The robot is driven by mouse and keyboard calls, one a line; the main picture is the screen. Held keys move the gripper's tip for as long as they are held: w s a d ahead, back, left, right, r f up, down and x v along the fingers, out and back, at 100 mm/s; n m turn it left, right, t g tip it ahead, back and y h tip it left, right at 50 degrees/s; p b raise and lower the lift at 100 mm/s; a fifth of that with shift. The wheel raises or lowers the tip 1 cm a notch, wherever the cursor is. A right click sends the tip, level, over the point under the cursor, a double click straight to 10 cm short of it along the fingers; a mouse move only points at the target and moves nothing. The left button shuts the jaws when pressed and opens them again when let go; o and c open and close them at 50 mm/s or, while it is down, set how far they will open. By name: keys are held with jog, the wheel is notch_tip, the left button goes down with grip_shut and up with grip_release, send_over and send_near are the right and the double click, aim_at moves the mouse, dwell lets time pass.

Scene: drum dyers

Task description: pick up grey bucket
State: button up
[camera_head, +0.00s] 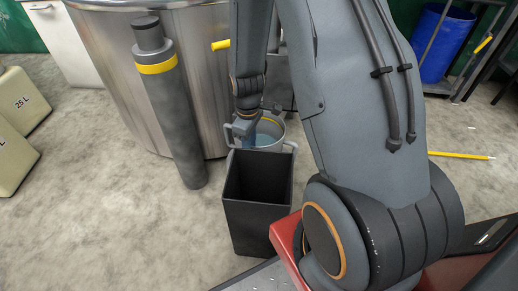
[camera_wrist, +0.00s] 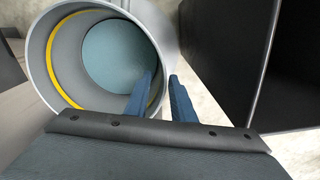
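The grey bucket (camera_head: 283,128) stands on the floor behind a dark open bin, with a yellow band inside and a bluish bottom or liquid. In the wrist view the bucket (camera_wrist: 152,18) fills the upper left, its mouth facing the camera. My gripper (camera_head: 247,132) is at the bucket's left side in the head view. In the wrist view its two blue fingers (camera_wrist: 160,85) are apart, the left one over the bucket's mouth and the right one past its outer wall. The bucket wall shows between them; I cannot tell whether they touch it.
The dark square bin (camera_head: 257,205) stands close in front of the bucket and shows at right in the wrist view (camera_wrist: 225,50). A large steel drum (camera_head: 105,60) and a grey cylinder with a yellow band (camera_head: 172,120) stand to the left. Floor at lower left is clear.

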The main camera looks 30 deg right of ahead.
grip_shut()
dwell(1.1)
jog(key=shift+w, duration=0.1)
